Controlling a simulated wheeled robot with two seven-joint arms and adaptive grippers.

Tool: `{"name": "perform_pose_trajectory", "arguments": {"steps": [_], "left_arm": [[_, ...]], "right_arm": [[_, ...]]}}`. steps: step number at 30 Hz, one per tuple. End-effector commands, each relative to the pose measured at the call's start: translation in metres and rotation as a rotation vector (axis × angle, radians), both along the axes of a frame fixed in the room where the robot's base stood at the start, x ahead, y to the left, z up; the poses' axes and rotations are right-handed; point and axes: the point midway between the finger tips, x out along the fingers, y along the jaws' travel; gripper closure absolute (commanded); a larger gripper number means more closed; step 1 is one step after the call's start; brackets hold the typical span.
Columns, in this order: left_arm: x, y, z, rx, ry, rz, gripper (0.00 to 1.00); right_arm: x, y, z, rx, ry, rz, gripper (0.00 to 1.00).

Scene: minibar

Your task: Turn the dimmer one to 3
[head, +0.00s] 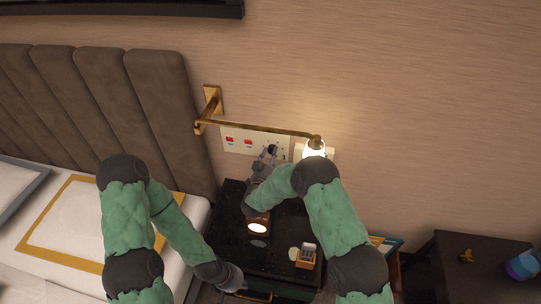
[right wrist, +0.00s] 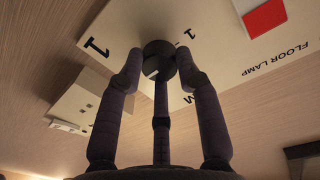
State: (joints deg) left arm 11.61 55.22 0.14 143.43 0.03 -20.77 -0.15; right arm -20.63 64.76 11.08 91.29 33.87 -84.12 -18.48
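The dimmer is a round black knob (head: 272,150) on the cream wall panel. In the right wrist view the knob (right wrist: 158,60) shows large, with a 1 printed beside it and a bigger 1 to its left. My right gripper (head: 268,157) is at the knob. In the right wrist view its fingers (right wrist: 160,72) stand on either side of the knob, with another finger below it. Whether they press on it is unclear. The knob's pointer and the 3 cannot be made out. My left gripper (head: 232,279) is low over the black nightstand's left side; its fingers are too small to read.
Red switches (head: 239,141) sit left of the knob. The black nightstand (head: 285,262) carries a small box (head: 306,256). The bed's headboard (head: 160,110) is at the left.

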Motion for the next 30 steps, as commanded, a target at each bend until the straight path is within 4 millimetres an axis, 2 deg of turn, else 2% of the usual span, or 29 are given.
{"name": "perform_pose_trajectory", "arguments": {"steps": [8, 14, 30], "left_arm": [[0.0000, 0.0000, 0.0000, 0.000, 0.000, 0.000, 1.00], [0.0000, 0.0000, 0.0002, 0.000, 0.000, 0.000, 1.00], [0.0000, 0.0000, 0.0038, 0.000, 0.000, 0.000, 1.00]], "right_arm": [[-0.0004, -0.0002, -0.0013, -0.020, 0.006, 0.000, 0.98], [0.0000, -0.0005, -0.0013, -0.104, 0.023, -0.001, 0.98], [-0.0002, -0.0013, -0.0023, -0.573, 0.117, -0.001, 0.98]]}}
